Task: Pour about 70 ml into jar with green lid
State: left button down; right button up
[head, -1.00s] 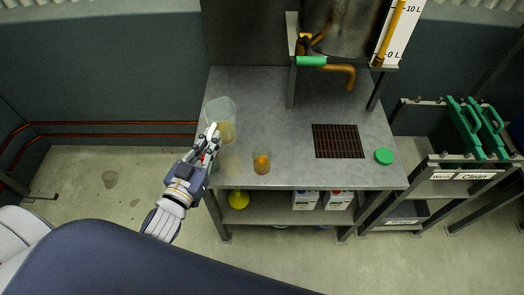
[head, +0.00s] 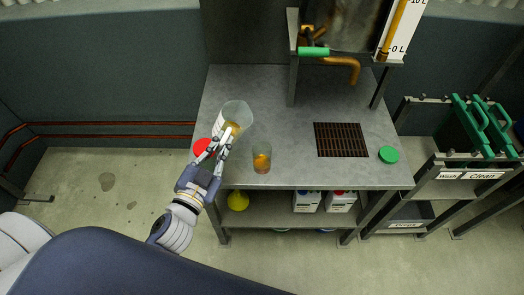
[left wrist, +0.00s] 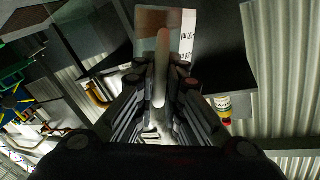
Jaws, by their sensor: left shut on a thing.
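A clear beaker (head: 236,113) with amber liquid low inside is held above the left part of the table, leaning a little. My left gripper (head: 227,139) is shut on it. In the left wrist view the fingers (left wrist: 162,88) close on the beaker (left wrist: 152,25), which has dark scale marks. A clear open jar (head: 262,158) with some amber liquid stands on the table near the front edge, right of the gripper and apart from it. A green lid (head: 389,155) lies flat at the table's right. My right gripper is not seen.
A dark grate (head: 341,140) is set in the table (head: 295,165). A tank with an amber spout (head: 355,72) stands at the back. A yellow flask (head: 238,201) is on the shelf below.

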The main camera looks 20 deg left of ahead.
aim_at(238, 134)
pick_arm(q)
jog(key=d+m, duration=0.1)
jog(key=d+f+m+b, duration=0.1)
jog(key=shift+m, duration=0.3)
jog(key=m, duration=0.2)
jog(key=shift+d+f+m, duration=0.1)
jog(key=shift+f+m, duration=0.2)
jog(key=shift+f, duration=0.1)
jog(key=shift+d+r+m+p, duration=0.1)
jog(key=shift+r+m+p, duration=0.4)
jog(key=shift+m+p, duration=0.55)
jog(key=shift+d+r+m+y+p, duration=0.15)
jog(key=shift+r+m+y+p, duration=0.2)
jog(key=shift+m+p, duration=0.55)
jog(key=shift+d+r+m+p, duration=0.15)
jog(key=shift+r+m+p, duration=0.05)
jog(key=shift+m+p, duration=0.1)
jog(key=f+n+b, duration=0.1)
jog(key=b, duration=0.1)
jog(key=a+f+n+b, duration=0.1)
jog(key=n+b, duration=0.1)
jog(key=shift+f+b, duration=0.3)
jog(key=shift+f, duration=0.1)
jog(key=shift+a+n+b, duration=0.15)
jog(key=shift+n+b, duration=0.15)
jog(key=shift+n, duration=0.25)
jog(key=shift+r, duration=0.25)
